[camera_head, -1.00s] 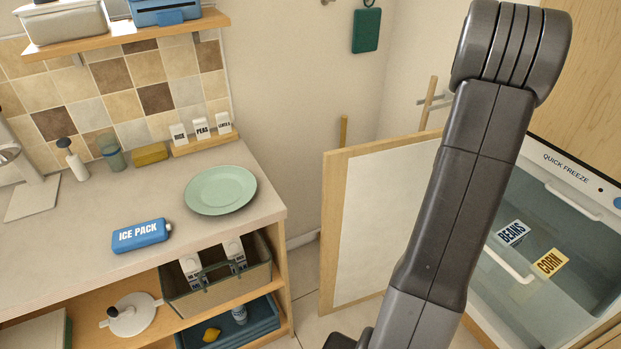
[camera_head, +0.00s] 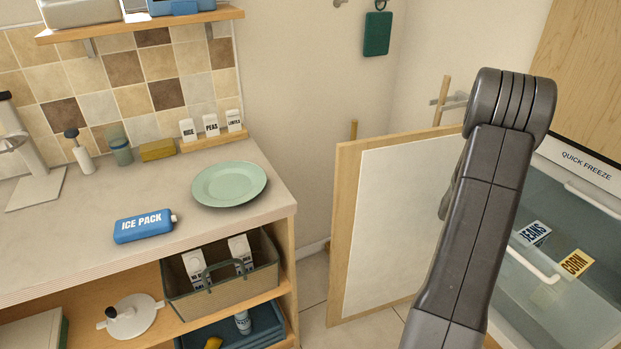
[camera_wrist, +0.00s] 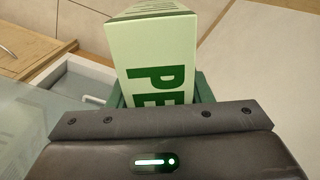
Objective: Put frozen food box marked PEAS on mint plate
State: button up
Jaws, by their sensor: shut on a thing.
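The frozen food box (camera_wrist: 158,45) is pale green with dark green letters; "PE" shows in the wrist view and the rest of the word is hidden. My gripper (camera_wrist: 160,92) is shut on this box, at the middle of the wrist view. The mint plate (camera_head: 229,184) lies empty on the counter near its right end, in the head view. In the head view my arm stands to the right of the plate; the gripper and box are out of that picture.
An ice pack (camera_head: 144,225) lies left of the plate. Small labelled containers, one reading PEAS (camera_head: 211,125), stand behind it. An open door panel (camera_head: 395,225) stands right of the counter. The freezer drawer holds BEANS (camera_head: 534,233) and CORN (camera_head: 575,262) boxes.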

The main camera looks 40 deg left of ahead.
aim_at(230, 184)
jog(key=l+u, duration=0.1)
jog(key=u, duration=0.35)
jog(key=l+u, duration=0.1)
jog(key=u, duration=0.75)
jog(key=l+u, duration=0.15)
jog(key=u, duration=0.25)
jog(key=k+j, duration=0.05)
